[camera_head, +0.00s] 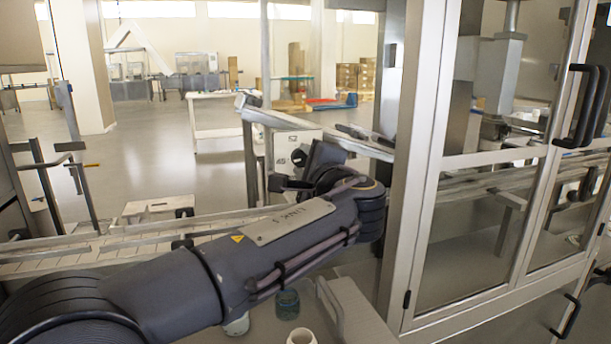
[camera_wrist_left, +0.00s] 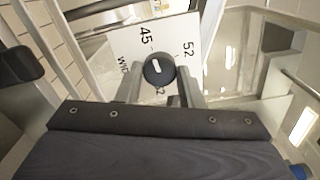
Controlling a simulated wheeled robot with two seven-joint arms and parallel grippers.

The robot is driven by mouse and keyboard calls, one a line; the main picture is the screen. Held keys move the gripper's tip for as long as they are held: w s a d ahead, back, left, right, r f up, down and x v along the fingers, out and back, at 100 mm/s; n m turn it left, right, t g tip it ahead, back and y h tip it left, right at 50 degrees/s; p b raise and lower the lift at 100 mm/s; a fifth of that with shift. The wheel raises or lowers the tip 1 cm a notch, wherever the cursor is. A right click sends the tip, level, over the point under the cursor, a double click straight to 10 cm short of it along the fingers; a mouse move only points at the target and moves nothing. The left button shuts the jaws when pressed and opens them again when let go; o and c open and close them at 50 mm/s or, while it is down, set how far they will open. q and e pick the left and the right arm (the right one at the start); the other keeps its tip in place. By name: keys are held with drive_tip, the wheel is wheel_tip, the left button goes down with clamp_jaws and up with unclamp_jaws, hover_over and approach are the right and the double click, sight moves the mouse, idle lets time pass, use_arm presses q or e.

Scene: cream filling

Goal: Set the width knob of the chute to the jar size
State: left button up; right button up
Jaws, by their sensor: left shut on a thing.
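The width knob (camera_wrist_left: 160,69) is round and black with a white mark, on a white panel (camera_wrist_left: 185,33) in the left wrist view. The panel reads "45" above left of the knob and "52" above right; a label below is mostly hidden. I cannot tell exactly which number the mark points at. My left gripper (camera_wrist_left: 161,82) is shut on the knob, a finger on either side. A greenish jar (camera_head: 287,304) and a whitish jar (camera_head: 302,337) stand below my arm.
A rail (camera_head: 352,142) of the chute runs right from the panel. A glazed metal cabinet (camera_head: 424,200) stands close on the right. A conveyor (camera_head: 90,252) crosses behind my left arm. Open floor (camera_head: 150,165) lies beyond it.

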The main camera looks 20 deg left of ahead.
use_arm(q)
drive_tip(key=shift+f+n+b, duration=0.1)
drive_tip(key=shift+n+b, duration=0.3)
drive_tip(key=shift+n, duration=0.2)
drive_tip(key=o, duration=1)
drive_tip(key=v, duration=0.7)
drive_tip(key=shift+s+d, duration=0.25)
drive_tip(key=shift+s, duration=0.1)
